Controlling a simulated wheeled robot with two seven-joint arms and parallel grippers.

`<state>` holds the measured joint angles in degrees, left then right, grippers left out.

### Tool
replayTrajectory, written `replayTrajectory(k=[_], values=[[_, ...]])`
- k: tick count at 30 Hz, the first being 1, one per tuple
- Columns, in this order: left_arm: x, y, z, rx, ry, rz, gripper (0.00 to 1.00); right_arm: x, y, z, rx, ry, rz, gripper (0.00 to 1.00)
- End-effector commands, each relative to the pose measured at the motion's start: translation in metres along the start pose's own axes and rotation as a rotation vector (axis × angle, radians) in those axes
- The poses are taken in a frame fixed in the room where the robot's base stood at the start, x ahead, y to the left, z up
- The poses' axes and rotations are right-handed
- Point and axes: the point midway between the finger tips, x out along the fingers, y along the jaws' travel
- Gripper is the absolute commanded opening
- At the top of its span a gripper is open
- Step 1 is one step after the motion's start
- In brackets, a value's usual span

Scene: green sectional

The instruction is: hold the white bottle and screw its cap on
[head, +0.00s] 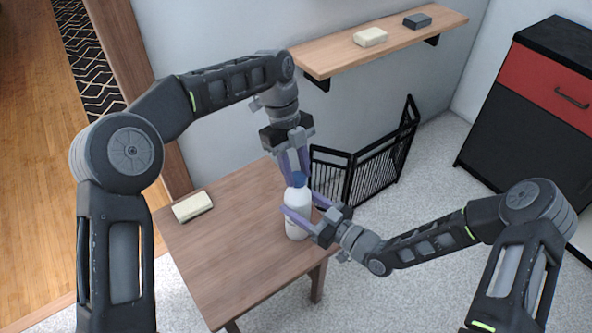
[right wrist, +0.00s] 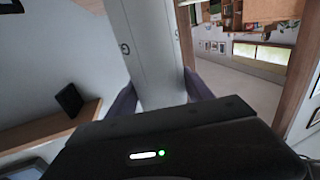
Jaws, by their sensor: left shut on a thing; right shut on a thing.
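The white bottle (head: 298,222) stands upright near the right edge of the small wooden table (head: 215,262). A blue cap (head: 297,180) is at the bottle's top. My left gripper (head: 295,172) points down from above and is shut on the cap. My right gripper (head: 300,212) comes in from the right and is shut around the bottle's body. In the right wrist view the white bottle (right wrist: 150,50) fills the space between the purple fingers. I cannot tell how far the cap sits down on the neck, as the fingers partly hide it.
A pale block (head: 192,206) lies on the table's left part. A wall shelf (head: 385,42) with a cream block (head: 370,37) and a dark block (head: 417,20) is behind. A black folding gate (head: 365,165) stands behind the table. A red and black cabinet (head: 540,100) is at right.

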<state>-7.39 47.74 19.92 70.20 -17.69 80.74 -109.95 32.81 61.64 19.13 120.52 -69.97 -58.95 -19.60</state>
Motion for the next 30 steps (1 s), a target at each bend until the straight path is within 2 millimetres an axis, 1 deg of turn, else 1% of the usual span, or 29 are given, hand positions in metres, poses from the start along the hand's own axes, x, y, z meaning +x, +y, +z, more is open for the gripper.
replayTrajectory(k=[7, 8, 15, 16, 20, 25, 28, 30], values=[[-0.0007, -0.0001, -0.0002, 0.009, -0.001, 0.001, 0.00, -0.0002, -0.0002, 0.0005, 0.001, -0.001, 0.000, 0.00], [-0.0008, -0.0001, -0.0002, 0.009, -0.001, 0.001, 0.33, -0.0002, -0.0002, 0.0005, 0.001, -0.001, 0.000, 0.00], [-0.0005, 0.0000, -0.0002, 0.007, 0.000, 0.001, 0.52, -0.0002, -0.0002, 0.0005, 0.001, -0.001, 0.000, 0.00], [-0.0004, 0.0000, -0.0001, 0.007, 0.000, 0.001, 0.54, -0.0002, -0.0002, 0.0005, 0.001, -0.001, 0.000, 0.00], [-0.0003, 0.0000, -0.0001, 0.007, 0.000, 0.001, 0.54, -0.0002, -0.0002, 0.0005, 0.001, -0.001, 0.000, 0.00], [-0.0005, 0.0000, -0.0002, -0.007, -0.002, 0.001, 0.52, -0.0002, -0.0002, 0.0005, 0.001, -0.001, 0.000, 0.00], [-0.0014, -0.0001, -0.0005, -0.055, -0.006, 0.001, 0.52, -0.0002, -0.0002, 0.0005, 0.001, -0.001, 0.000, 0.00], [-0.0026, -0.0001, -0.0008, -0.119, -0.012, 0.001, 0.52, -0.0002, -0.0003, 0.0005, 0.001, -0.001, 0.000, 0.00]])
